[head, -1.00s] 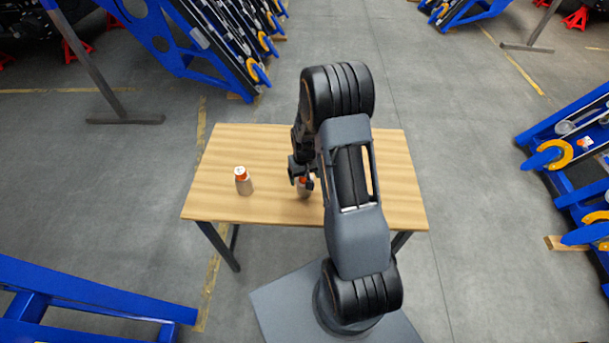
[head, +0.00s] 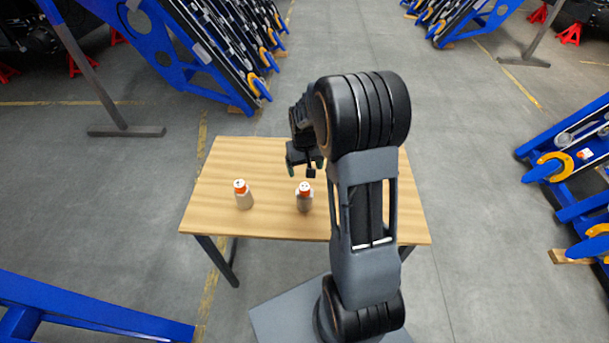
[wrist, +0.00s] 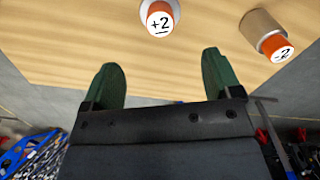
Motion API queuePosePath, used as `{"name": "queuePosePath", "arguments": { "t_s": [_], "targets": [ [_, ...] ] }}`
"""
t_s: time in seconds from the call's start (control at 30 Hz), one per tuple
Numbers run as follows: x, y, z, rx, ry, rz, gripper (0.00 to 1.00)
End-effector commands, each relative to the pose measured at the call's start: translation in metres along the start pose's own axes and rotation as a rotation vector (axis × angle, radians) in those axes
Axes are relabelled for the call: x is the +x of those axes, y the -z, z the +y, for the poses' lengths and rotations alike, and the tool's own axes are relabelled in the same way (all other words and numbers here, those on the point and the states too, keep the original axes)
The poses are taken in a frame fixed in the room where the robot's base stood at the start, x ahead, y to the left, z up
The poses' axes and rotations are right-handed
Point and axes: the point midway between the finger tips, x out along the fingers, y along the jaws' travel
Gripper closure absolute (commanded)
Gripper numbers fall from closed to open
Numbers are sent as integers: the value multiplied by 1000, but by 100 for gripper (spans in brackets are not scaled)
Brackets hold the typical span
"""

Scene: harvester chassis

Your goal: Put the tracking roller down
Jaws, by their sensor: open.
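Two small tracking rollers with orange tops and white labelled caps stand upright on the wooden table (head: 262,218). One roller (head: 304,202) is right of the other roller (head: 244,197) in the head view. In the wrist view, a roller labelled +2 (wrist: 160,18) lies ahead of the gap between my fingers, and one labelled -2 (wrist: 268,36) is to its right. My gripper (head: 306,168) is open and empty, above the table near the right roller and apart from it. Its green fingers (wrist: 160,65) are spread wide, with nothing between them.
The rest of the tabletop is clear. My arm covers the table's right part in the head view. Blue chassis frames stand at the back left (head: 190,50), right (head: 580,150) and front left (head: 80,315). Grey floor surrounds the table.

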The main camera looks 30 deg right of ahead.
Motion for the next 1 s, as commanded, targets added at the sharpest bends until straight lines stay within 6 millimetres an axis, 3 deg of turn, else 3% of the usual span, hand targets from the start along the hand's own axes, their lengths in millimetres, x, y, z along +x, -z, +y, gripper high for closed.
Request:
{"name": "queuePosePath", "arguments": {
  "t_s": [0.13,0.23,0.4,0.5,0.73,1.0],
  "targets": [
    [-26,-7,-7,-10,-3,30,16],
    [-57,-24,-20,-25,-6,80,16],
    [-109,-72,-45,-60,-6,188,16],
    [-129,-102,-56,-80,-2,248,16],
    [-148,-152,-70,-110,13,348,16],
    [-151,-171,-74,-120,21,385,16]
  ]
}}
